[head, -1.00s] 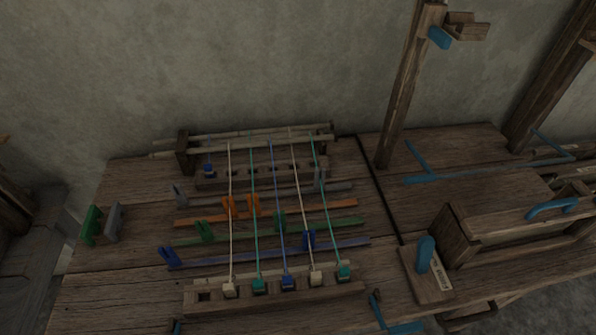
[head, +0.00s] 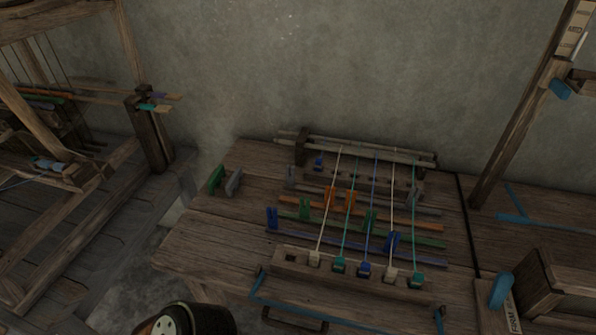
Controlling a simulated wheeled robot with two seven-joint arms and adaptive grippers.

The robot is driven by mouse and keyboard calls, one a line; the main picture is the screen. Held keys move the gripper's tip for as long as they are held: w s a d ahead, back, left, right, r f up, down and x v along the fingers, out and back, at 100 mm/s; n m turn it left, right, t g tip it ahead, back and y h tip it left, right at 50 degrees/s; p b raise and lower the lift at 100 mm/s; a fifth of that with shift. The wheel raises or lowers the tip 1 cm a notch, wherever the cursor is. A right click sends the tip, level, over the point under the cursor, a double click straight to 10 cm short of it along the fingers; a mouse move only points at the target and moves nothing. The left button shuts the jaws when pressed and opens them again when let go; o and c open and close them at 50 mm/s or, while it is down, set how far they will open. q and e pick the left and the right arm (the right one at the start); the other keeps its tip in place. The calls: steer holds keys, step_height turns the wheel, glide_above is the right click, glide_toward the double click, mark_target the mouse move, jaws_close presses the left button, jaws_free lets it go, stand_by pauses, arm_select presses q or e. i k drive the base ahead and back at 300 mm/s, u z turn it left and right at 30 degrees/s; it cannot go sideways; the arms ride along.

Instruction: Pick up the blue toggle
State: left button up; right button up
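A small blue toggle (head: 319,162) sits at the back left of the thread frame, by the rear rail. Another blue toggle (head: 365,269) sits in the front slotted bar (head: 300,264), at the near end of a blue thread. White and teal toggles stand beside it in the same bar. I cannot tell from the picture which of the two blue toggles is meant. Neither of my grippers shows; only a dark rounded part of mine is at the bottom edge, left of the middle.
Coloured slats with clips lie under the threads. A green and a grey block (head: 217,180) stand at the table's left. A blue-handled wooden box (head: 555,290) is at the right. A large loom (head: 60,175) stands left across a gap. The table's left front (head: 215,240) is bare.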

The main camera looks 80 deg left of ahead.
mark_target(318, 165)
steer(key=k, duration=0.35)
steer(key=u, duration=0.75)
